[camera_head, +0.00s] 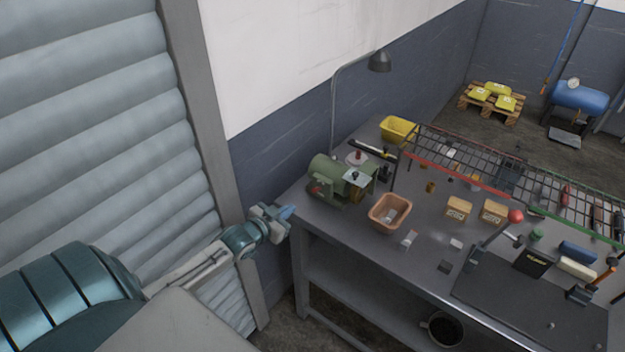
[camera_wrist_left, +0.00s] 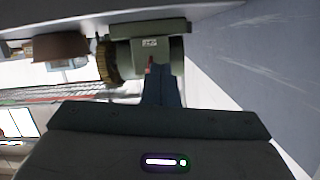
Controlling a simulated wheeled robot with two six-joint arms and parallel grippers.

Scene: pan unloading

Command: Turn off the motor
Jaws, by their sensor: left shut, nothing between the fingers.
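The green motor (camera_head: 325,175) stands at the near left corner of the workbench. My left gripper (camera_head: 289,212) is shut and empty, just off the bench's left end, apart from the motor in the head view. In the left wrist view the motor (camera_wrist_left: 146,47) appears upside down, with a small red switch (camera_wrist_left: 150,65) and a pale label on its side. The shut blue fingers (camera_wrist_left: 163,80) point toward it and their tips overlap the switch's side of the motor. Whether they touch is unclear. The switch's position cannot be told. My right gripper is not in view.
The grey workbench (camera_head: 345,247) holds an orange bin (camera_head: 389,213) close to the motor, a yellow bin (camera_head: 397,129), small boxes and a wire rack (camera_head: 480,160). A lamp (camera_head: 379,62) stands behind. A shutter (camera_head: 90,110) is at left.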

